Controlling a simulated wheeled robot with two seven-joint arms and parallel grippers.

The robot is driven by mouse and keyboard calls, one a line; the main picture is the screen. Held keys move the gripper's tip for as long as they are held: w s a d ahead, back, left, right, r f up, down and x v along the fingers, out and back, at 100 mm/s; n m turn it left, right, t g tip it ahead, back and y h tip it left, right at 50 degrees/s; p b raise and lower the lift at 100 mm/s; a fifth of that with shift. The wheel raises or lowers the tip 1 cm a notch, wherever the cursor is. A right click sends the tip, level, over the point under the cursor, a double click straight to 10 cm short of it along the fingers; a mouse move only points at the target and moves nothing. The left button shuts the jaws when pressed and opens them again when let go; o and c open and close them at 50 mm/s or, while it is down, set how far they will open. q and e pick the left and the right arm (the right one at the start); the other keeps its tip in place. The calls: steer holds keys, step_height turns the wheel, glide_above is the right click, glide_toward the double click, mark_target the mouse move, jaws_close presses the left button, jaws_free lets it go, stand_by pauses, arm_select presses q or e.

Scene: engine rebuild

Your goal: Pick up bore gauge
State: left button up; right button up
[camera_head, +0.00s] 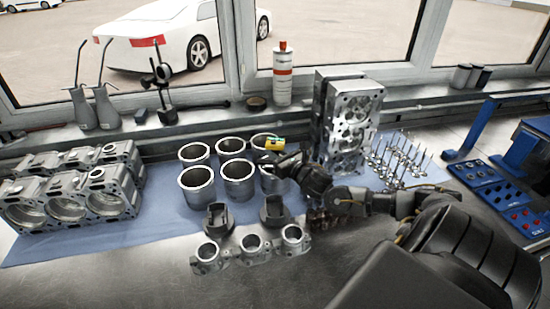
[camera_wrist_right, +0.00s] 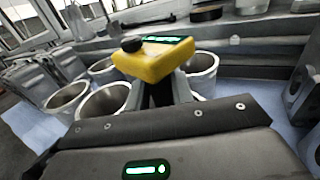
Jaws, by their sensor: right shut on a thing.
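The bore gauge shows as a yellow body with a dark knob and a lit green display, in the head view (camera_head: 272,145) and in the wrist view (camera_wrist_right: 155,62). My right gripper (camera_head: 284,161) is shut on it, beside the right-hand cylinder liners. In the wrist view the dark fingers (camera_wrist_right: 162,92) are just below the yellow body. The lower part of the gauge is hidden, so I cannot tell whether it is inside a liner. My left gripper is not in view.
Several metal cylinder liners (camera_head: 197,186) stand on the blue mat (camera_head: 140,221) around the gripper. An engine block (camera_head: 75,188) is at left, a cylinder head (camera_head: 349,119) stands behind right, and valves (camera_head: 398,158) stand right of it. A three-ring metal part (camera_head: 250,247) lies in front.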

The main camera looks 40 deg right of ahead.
steer(key=shift+r, duration=0.1)
jaws_close()
steer(key=shift+r, duration=0.1)
steer(key=shift+r+b, duration=0.6)
steer(key=s+a+r+b, duration=0.1)
steer(key=s+a+r, duration=0.8)
steer(key=a+r, duration=0.1)
steer(key=shift+s+a+r, duration=0.15)
steer(key=shift+a+r, duration=0.05)
steer(key=shift+r, duration=0.6)
